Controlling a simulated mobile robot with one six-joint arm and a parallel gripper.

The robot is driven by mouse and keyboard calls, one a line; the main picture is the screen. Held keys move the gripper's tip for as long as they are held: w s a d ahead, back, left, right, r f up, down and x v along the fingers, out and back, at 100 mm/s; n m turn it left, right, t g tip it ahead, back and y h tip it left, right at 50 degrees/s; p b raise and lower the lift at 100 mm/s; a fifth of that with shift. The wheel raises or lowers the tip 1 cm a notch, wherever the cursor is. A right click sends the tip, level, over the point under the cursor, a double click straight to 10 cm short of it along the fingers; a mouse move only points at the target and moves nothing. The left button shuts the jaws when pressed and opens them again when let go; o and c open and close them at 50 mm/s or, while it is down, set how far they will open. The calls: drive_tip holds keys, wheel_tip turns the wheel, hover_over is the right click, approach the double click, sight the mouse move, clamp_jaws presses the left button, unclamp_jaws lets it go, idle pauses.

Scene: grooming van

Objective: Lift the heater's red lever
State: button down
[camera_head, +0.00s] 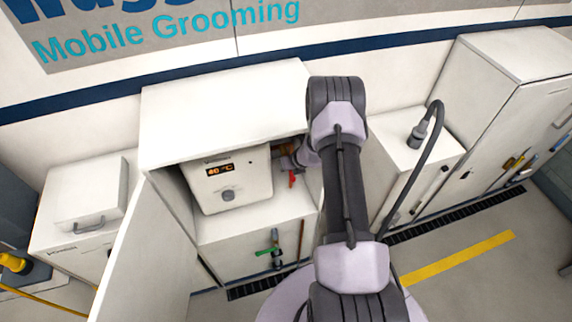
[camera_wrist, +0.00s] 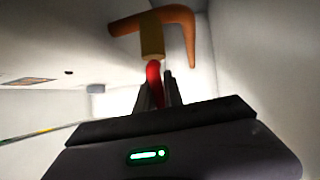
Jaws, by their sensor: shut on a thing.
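The heater (camera_head: 248,180) is a white box inside an open white cabinet, left of centre in the head view. Its orange display reads about 40 °C, above a round knob. The red lever (camera_head: 292,179) shows as a small red piece at the heater's right side, hanging downward. My gripper (camera_wrist: 158,90) reaches into the cabinet there. In the wrist view the red lever (camera_wrist: 153,75) stands between the two dark fingers, which are shut on it. Its lower part is hidden by the fingers. A brass fitting (camera_wrist: 150,38) and a bent copper-orange pipe (camera_wrist: 185,30) sit just beyond it.
The open cabinet door (camera_head: 140,258) stands to the left of the heater. The cabinet top (camera_head: 225,105) overhangs it, and side walls leave little room. A green-handled valve (camera_head: 268,251) is below. A white cabinet with a dark hose (camera_head: 432,130) stands to the right.

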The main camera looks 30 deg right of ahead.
drive_tip(key=c, duration=1.5)
unclamp_jaws()
drive_tip(key=shift+o, duration=0.2)
drive_tip(key=v, duration=0.7)
drive_tip(key=shift+r, duration=0.2)
drive_tip(key=shift+s, duration=0.15)
